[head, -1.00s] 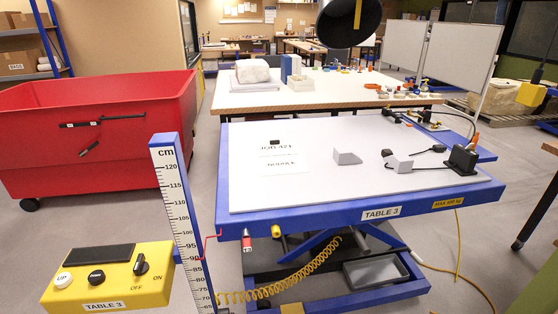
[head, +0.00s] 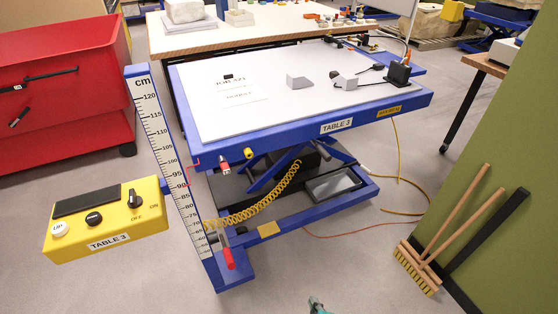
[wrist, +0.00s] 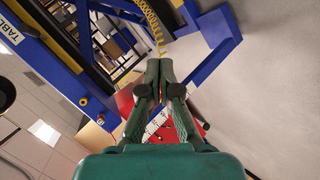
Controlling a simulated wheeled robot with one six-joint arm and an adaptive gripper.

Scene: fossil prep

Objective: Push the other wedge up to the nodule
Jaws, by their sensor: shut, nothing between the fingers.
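On the white top of Table 3 (head: 240,115) lie two pale grey blocks. The left one (head: 299,82) is wedge-shaped and stands alone. I cannot tell which is the other wedge. Print on the tabletop reads "JOB 421" and "NODULE", but no nodule lies on it. A pale rock (head: 186,10) on the table behind may be the nodule. My gripper (wrist: 159,66) is shut and empty in the wrist view, pointing toward the table's blue understructure. A green tip of it (head: 317,306) shows low in the head view, well short of the tabletop.
A yellow control box (head: 107,215) and a height scale (head: 165,140) stand at the table's left front. A black device (head: 398,75) with cables sits at the right end. A red bin (head: 60,85) is at left; brooms (head: 450,225) lean at right. Floor in front is open.

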